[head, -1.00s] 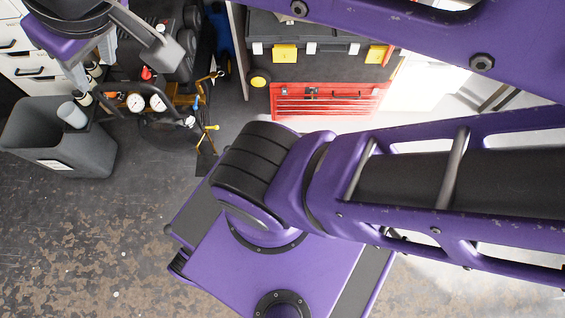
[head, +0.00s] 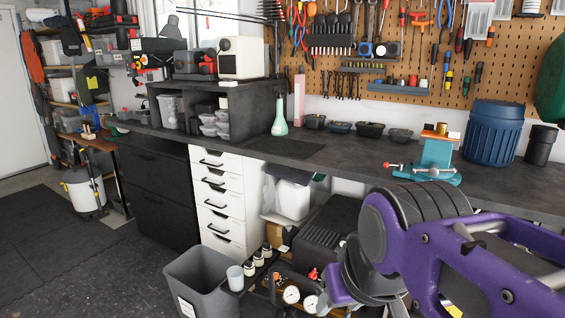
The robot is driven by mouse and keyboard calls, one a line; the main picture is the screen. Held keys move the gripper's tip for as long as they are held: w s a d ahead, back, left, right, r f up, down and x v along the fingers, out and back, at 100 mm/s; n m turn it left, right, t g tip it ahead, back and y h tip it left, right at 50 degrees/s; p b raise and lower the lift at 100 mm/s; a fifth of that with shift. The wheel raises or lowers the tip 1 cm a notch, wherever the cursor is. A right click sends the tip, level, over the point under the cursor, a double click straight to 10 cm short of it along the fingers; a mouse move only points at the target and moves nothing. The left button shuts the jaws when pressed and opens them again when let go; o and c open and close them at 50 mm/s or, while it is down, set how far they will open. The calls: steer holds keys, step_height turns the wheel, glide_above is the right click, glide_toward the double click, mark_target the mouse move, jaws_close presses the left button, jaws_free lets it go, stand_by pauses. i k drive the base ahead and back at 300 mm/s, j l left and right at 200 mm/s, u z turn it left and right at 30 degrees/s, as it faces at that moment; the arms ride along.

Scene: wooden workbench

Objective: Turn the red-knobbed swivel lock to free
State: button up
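A teal bench vise (head: 436,156) stands on the dark workbench at the right of the head view, with brass-coloured parts on top. A small red knob (head: 386,166) sticks out at the left of its round base, on a short metal bar. It looks like the swivel lock's knob; its exact turn is too small to tell. My purple arm reaches in from the lower right, in front of and below the vise. My wrist is at the bottom edge, well apart from the knob. The gripper's fingertips do not show.
The workbench top (head: 350,160) is clear left of the vise. Small black bins (head: 370,130) stand behind it, and a blue ribbed bin (head: 493,133) stands to its right. A white drawer unit (head: 217,195) and a grey waste bin (head: 203,282) are below at the left.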

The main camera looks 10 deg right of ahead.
mark_target(400, 165)
steer(key=j+z, duration=0.3)
steer(key=k+j+z, duration=0.1)
steer(key=j+z, duration=0.2)
steer(key=j, duration=0.15)
steer(key=j+z, duration=0.6)
steer(key=j, duration=0.15)
steer(key=i+j+z, duration=0.15)
steer(key=j+z, duration=0.15)
steer(key=i+j+z, duration=0.1)
steer(key=j+z, duration=0.2)
steer(key=j, duration=0.15)
